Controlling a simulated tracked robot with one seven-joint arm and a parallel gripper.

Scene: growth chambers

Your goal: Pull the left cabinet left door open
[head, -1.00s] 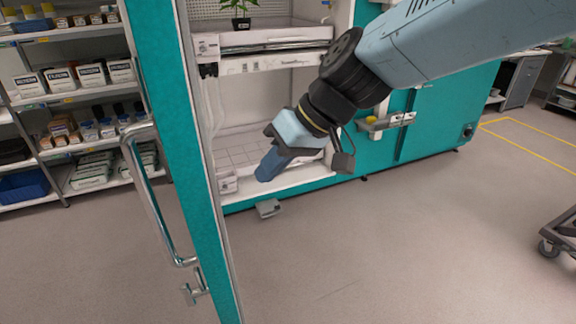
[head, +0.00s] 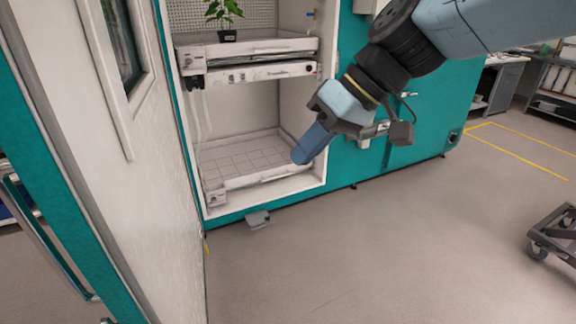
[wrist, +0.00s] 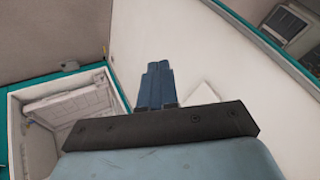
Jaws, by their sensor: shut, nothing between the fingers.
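The left door (head: 150,190) of the teal cabinet stands wide open at the left of the head view, its white inner face with a window showing. Its long metal handle (head: 48,240) is on the outer side at the far left. In the wrist view the white door panel (wrist: 215,60) fills the middle behind my fingers. My gripper (head: 300,155) is shut and empty, in front of the cabinet opening and to the right of the door. It also shows in the wrist view (wrist: 154,70). I cannot tell from the wrist view whether the fingertips touch the door.
The cabinet holds an upper shelf tray (head: 250,48) with a potted plant (head: 226,20) and a lower tray (head: 250,158). A grey pedal (head: 258,219) sits at its base. A dark wheeled cart (head: 556,235) stands at the right. The floor between is clear.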

